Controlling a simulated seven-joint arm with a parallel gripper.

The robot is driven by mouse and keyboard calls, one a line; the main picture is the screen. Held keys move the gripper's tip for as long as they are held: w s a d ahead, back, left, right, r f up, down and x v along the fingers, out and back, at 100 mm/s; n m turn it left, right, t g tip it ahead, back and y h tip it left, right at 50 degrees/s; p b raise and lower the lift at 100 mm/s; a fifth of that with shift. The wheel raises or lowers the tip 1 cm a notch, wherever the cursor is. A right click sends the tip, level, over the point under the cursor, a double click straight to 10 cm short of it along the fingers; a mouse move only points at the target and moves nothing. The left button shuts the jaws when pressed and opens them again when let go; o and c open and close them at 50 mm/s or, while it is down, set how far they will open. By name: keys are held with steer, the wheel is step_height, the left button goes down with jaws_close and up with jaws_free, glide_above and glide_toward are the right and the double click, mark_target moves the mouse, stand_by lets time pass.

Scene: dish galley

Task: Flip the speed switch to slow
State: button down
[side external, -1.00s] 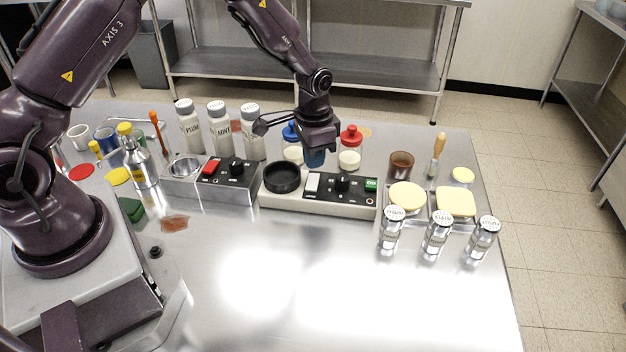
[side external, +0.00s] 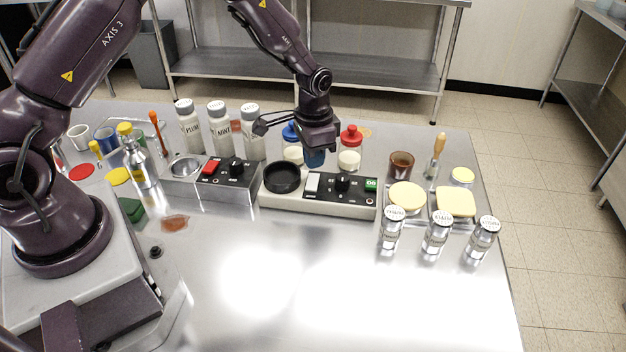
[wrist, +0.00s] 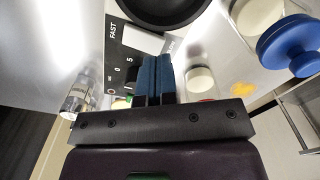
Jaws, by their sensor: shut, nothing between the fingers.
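The speed switch is a white rocker (side external: 313,183) on the black panel of the cream machine (side external: 270,200), between the black round pan (side external: 282,177) and a black dial (side external: 342,183). In the wrist view the white rocker (wrist: 140,38) shows with FAST printed at its left end; lettering at the other end is partly hidden. My gripper (side external: 314,158) is shut and empty, with blue fingertips just behind and above the panel. In the wrist view the closed fingertips (wrist: 155,62) sit close to the rocker, and I cannot tell whether they touch. They hide part of the panel.
A steel machine with a red switch (side external: 211,168) stands at the left. White bottles (side external: 220,128), red-capped (side external: 351,138) and blue-capped containers stand behind. A scale with yellow discs and several glass shakers (side external: 437,235) are at the right. The front table is clear.

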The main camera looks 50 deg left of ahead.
mark_target(308, 178)
steer(key=shift+f, duration=1.35)
stand_by(0.6)
steer(key=shift+r, duration=3.55)
steer(key=shift+s+f+n+g, duration=0.15)
steer(key=shift+s+f, duration=0.05)
steer(key=shift+s, duration=0.25)
steer(key=shift+s+f+n+g, duration=0.15)
steer(key=shift+s, duration=0.25)
steer(key=s+d+r+n+t, duration=0.2)
steer(key=s+r+t, duration=0.4)
steer(key=s+r, duration=1.6)
step_height(308, 178, up, 2)
steer(key=shift+d, duration=0.25)
